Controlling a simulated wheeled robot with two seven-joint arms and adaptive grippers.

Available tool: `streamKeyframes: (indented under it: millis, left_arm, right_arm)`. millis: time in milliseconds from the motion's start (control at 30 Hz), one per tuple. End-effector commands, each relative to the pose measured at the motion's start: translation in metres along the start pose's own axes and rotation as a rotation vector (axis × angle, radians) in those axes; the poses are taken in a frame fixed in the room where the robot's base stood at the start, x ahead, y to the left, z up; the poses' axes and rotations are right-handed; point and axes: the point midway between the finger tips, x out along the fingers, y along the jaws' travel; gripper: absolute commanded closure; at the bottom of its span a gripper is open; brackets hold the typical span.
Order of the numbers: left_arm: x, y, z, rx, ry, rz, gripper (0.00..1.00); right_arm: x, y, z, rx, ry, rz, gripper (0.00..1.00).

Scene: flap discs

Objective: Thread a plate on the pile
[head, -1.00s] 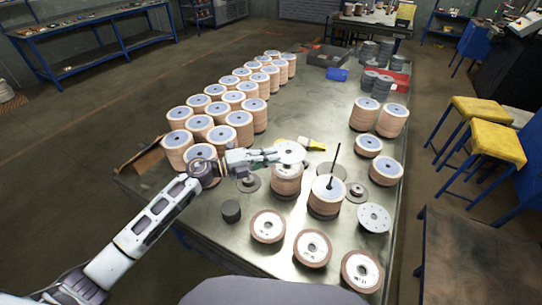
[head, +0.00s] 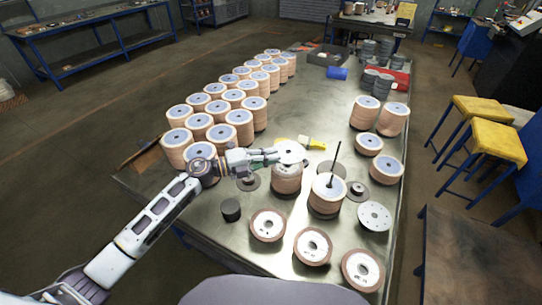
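My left gripper (head: 276,156) reaches in from the left over the table. Its fingertips meet the edge of a pale round plate (head: 291,151) and appear shut on it. The plate is roughly level, above a pile of brown flap discs (head: 286,181); any gap between them is hard to judge. To the right, another pile of flap discs (head: 325,199) has a dark upright rod (head: 331,179) standing out of its centre. A pale plate with holes (head: 375,216) lies flat on the table to the right. My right gripper does not show.
Several brown discs (head: 313,246) lie along the table's near edge. Rows of stacked discs (head: 224,133) fill the left side. More stacks (head: 391,120) stand at right. A yellow-handled brush (head: 316,143) lies behind the plate. A dark cylinder (head: 231,210) stands in front of my arm.

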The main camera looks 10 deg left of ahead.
Motion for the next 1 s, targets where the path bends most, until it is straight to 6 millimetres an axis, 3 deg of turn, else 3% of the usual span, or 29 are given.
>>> streamKeyframes:
  millis: [1000]
  left_arm:
    - [0.0,0.016,0.0,-0.001,0.0,0.0,1.0]
  right_arm:
    - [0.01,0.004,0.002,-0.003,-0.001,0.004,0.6]
